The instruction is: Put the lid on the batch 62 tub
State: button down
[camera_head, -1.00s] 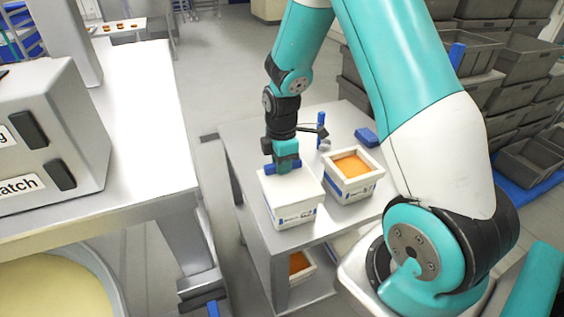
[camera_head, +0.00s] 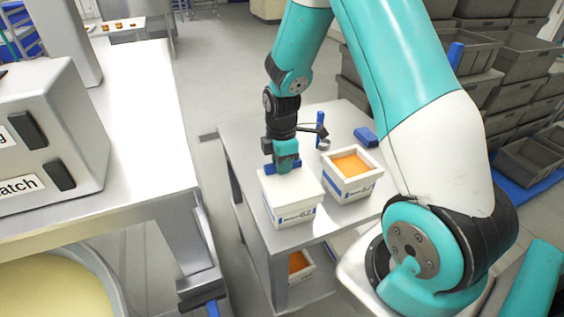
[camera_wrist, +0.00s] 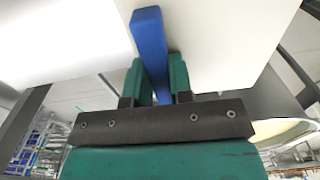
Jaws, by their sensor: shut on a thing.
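The batch 62 tub (camera_head: 296,213) is a white square tub on the small metal table, with a blue-edged label reading 62 on its front. A white lid (camera_head: 305,187) lies over its top and looks level; the wrist view does not show whether it is fully seated. My gripper (camera_head: 284,166) is above the lid, shut on the lid's blue handle. In the wrist view the blue handle (camera_wrist: 150,40) stands between the two teal fingers (camera_wrist: 158,78), with the white lid (camera_wrist: 215,35) behind it.
An open white tub (camera_head: 353,180) with orange filling stands close to the right. A blue block (camera_head: 366,137) and a small stand with a blue post (camera_head: 320,127) are behind. Another orange-filled tub (camera_head: 300,262) is on the lower shelf. Grey crates (camera_head: 515,70) are stacked at right.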

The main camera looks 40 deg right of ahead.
jog(key=shift+f, duration=0.1)
jog(key=shift+c, duration=2.3)
grip_release()
jog(key=shift+r+p, duration=3.05)
jog(key=shift+r, duration=0.5)
jog(key=shift+f, duration=0.1)
jog(key=s+a+r+m+y, duration=0.1)
jog(key=s+a+r+m, duration=0.1)
jog(key=a+r, duration=0.6)
jog(key=s+a+r+m+y, duration=0.1)
jog(key=s+a+r+m, duration=0.1)
jog(key=s+a+r, duration=0.4)
jog(key=s+a+r+m+y, duration=0.2)
jog(key=s+a+r, duration=0.4)
jog(key=s, duration=0.6)
jog(key=shift+s+a+r+m, duration=0.3)
jog(key=shift+a+m, duration=0.2)
jog(key=shift+a, duration=0.3)
